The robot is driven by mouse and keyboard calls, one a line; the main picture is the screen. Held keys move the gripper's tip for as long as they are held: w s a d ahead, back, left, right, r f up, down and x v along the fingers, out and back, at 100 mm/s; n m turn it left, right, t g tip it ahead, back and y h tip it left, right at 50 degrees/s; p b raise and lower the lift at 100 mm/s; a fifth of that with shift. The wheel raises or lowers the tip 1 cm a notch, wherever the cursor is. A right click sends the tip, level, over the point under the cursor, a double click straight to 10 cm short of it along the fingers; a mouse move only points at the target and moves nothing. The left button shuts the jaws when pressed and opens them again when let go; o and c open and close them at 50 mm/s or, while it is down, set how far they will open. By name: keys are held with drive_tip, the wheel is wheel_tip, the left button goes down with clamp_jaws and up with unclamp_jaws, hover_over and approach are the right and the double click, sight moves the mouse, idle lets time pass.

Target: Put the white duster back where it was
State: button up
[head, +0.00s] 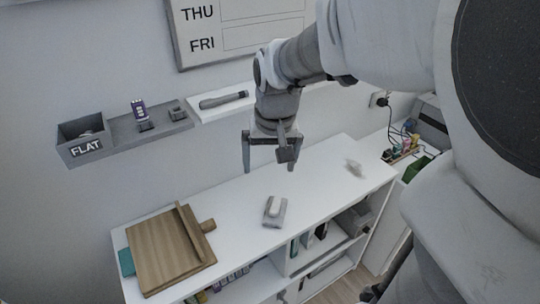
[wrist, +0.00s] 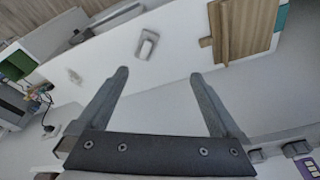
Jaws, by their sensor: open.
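A small white-and-grey block with a raised, rounded top (head: 274,212) lies on the white desk top, near its front edge; it looks like the duster, but I cannot be sure. It also shows in the wrist view (wrist: 147,45), beyond my fingers. A smaller blurred whitish thing (head: 354,167) lies farther right on the desk top and in the wrist view (wrist: 74,76); I cannot tell what it is. My gripper (head: 268,168) is open and empty, above the desk top and behind the block. Its two fingers stand wide apart in the wrist view (wrist: 160,85).
A wooden board (head: 165,250) lies at the desk's left end. A grey wall shelf (head: 140,133) holds a FLAT bin (head: 82,141) and small items. A white ledge (head: 215,110) beside it holds a dark cylindrical thing (head: 223,100). Cables and coloured items (head: 402,150) stand right.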

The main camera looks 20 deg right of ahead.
drive_tip(key=s+a+r+n+t, duration=0.1)
drive_tip(key=s+r, duration=0.1)
drive_tip(key=s, duration=0.4)
drive_tip(key=s+a+r+n+t, duration=0.1)
drive_tip(key=s+a+r+n, duration=0.1)
drive_tip(key=s, duration=0.5)
drive_tip(key=shift+a+r+t, duration=0.3)
drive_tip(key=shift+r+t, duration=0.1)
drive_tip(key=shift+r, duration=0.4)
